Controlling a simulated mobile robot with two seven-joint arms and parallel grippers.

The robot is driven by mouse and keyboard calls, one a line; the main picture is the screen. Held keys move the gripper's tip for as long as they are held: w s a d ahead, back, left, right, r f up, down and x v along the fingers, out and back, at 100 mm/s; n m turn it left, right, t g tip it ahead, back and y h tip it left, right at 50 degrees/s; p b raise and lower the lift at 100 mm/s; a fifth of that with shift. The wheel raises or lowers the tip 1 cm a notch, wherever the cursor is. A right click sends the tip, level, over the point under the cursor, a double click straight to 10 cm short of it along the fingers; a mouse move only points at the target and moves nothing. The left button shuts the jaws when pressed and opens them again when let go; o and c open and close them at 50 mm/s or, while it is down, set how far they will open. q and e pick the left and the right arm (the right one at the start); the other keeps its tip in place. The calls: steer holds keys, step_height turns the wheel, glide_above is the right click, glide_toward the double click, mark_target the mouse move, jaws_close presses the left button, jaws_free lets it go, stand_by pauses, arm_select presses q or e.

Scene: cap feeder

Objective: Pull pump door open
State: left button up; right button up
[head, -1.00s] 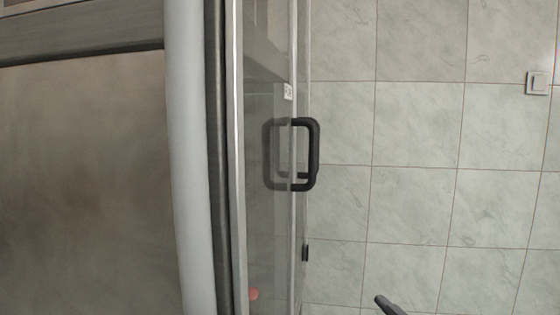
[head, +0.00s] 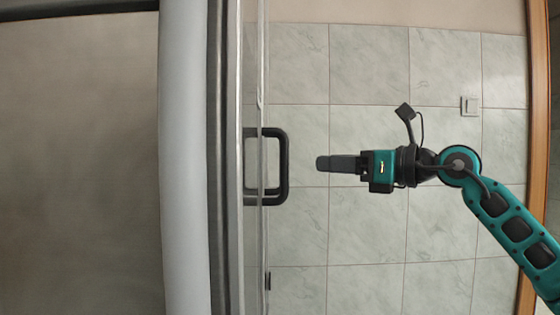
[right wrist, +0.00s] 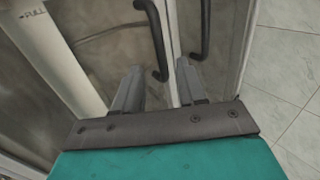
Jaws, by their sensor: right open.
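The pump door is a glass door (head: 262,60) seen nearly edge-on in the head view. Its black C-shaped handle (head: 283,166) stands out to the right. My right gripper (head: 322,163) points left at the handle from a short distance, level with it and apart from it. In the right wrist view the open, empty fingers (right wrist: 158,80) point toward a black handle bar (right wrist: 157,40). A second dark bar (right wrist: 205,30) shows to its right; I cannot tell whether it is a reflection. My left gripper is not in view.
A thick pale vertical post (head: 183,160) and a large brownish panel (head: 78,165) stand left of the door. A wooden frame (head: 541,90) is at the far right.

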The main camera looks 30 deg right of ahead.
mark_target(288, 161)
steer(key=p+x, duration=0.2)
steer(key=x, duration=0.9)
steer(key=shift+a, duration=0.15)
steer(key=shift+c, duration=0.3)
jaws_close()
